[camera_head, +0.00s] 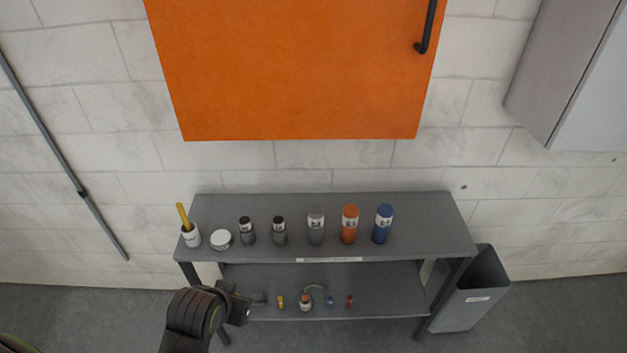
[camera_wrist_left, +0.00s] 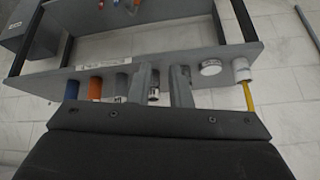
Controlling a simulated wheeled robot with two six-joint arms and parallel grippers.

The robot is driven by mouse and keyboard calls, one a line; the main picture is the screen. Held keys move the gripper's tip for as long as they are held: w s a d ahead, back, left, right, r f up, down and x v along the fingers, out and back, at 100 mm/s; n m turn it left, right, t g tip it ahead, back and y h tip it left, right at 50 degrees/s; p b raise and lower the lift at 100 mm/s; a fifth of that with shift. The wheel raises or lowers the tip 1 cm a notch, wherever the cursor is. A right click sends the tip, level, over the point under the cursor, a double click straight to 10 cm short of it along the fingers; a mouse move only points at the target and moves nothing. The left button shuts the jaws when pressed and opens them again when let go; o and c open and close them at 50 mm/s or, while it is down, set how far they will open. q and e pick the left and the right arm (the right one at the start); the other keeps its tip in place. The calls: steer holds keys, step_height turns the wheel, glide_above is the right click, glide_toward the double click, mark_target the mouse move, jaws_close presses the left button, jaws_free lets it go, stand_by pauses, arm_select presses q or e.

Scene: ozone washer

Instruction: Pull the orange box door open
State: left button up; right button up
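The orange box door (camera_head: 300,70) is a flat panel on the wall at the top of the head view, with its upper part cut off. It looks shut, with no gap visible. A black bar handle (camera_head: 428,30) is on its right side. My left gripper (camera_head: 262,299) is well below the door, in front of the shelf unit, touching neither door nor handle. In the left wrist view its two fingers (camera_wrist_left: 164,85) stand apart with nothing held between them. The door is not in that view. My right gripper is not in view.
A grey two-tier shelf (camera_head: 335,205) stands below the door, with several bottles, a white jar (camera_head: 221,239) and a white cup (camera_head: 191,237) on top, small items below. A grey bin (camera_head: 474,300) is at right. A grey cabinet (camera_head: 570,70) hangs right of the door.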

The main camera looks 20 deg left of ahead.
arm_select(q)
steer(key=w+d+r+t+h, duration=0.1)
steer(key=w+d+r+t, duration=0.35)
steer(key=w+r, duration=0.75)
steer(key=m+t+h, duration=0.4)
steer(key=t+h, duration=0.1)
steer(key=t, duration=0.2)
glide_toward(431, 8)
steer(key=shift+g, duration=0.25)
steer(key=p+x, duration=0.2)
steer(key=x, duration=0.1)
steer(key=p+x, duration=0.2)
steer(key=x, duration=0.1)
steer(key=p+x, duration=0.2)
steer(key=x, duration=0.1)
steer(key=shift+w+r+p, duration=0.1)
steer(key=shift+r+p, duration=0.25)
steer(key=shift+x, duration=0.75)
steer(key=shift+f, duration=0.1)
steer(key=shift+c, duration=0.3)
jaws_close()
